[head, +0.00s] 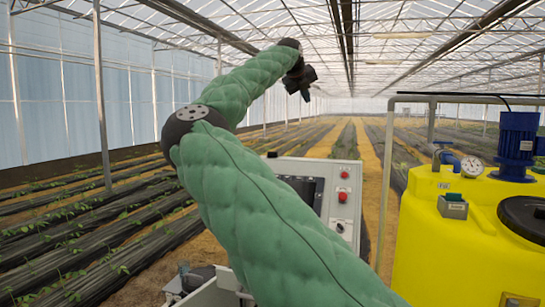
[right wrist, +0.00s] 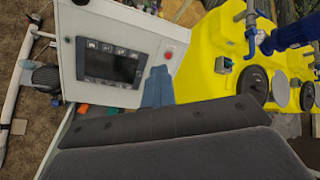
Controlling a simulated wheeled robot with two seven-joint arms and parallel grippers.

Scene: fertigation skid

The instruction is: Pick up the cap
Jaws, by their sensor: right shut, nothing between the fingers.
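I cannot pick out a cap for certain. A black round lid (head: 525,217) lies on top of the yellow tank (head: 430,250) at the right of the head view. The right wrist view shows a black round disc (right wrist: 253,86), a grey disc (right wrist: 281,88) and another dark disc (right wrist: 307,96) on or beside the yellow tank. My right gripper (head: 303,86) is small and dark at the end of the green arm, raised high, shut and empty, well away from the tank. My left gripper is out of view.
A control cabinet (head: 343,178) with a screen and red buttons stands behind my arm; the wrist view shows its screen (right wrist: 110,63). A blue pump motor (head: 516,145), a pressure gauge (head: 471,167) and a small grey-green box (head: 453,206) stand on the tank. Crop rows stretch behind.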

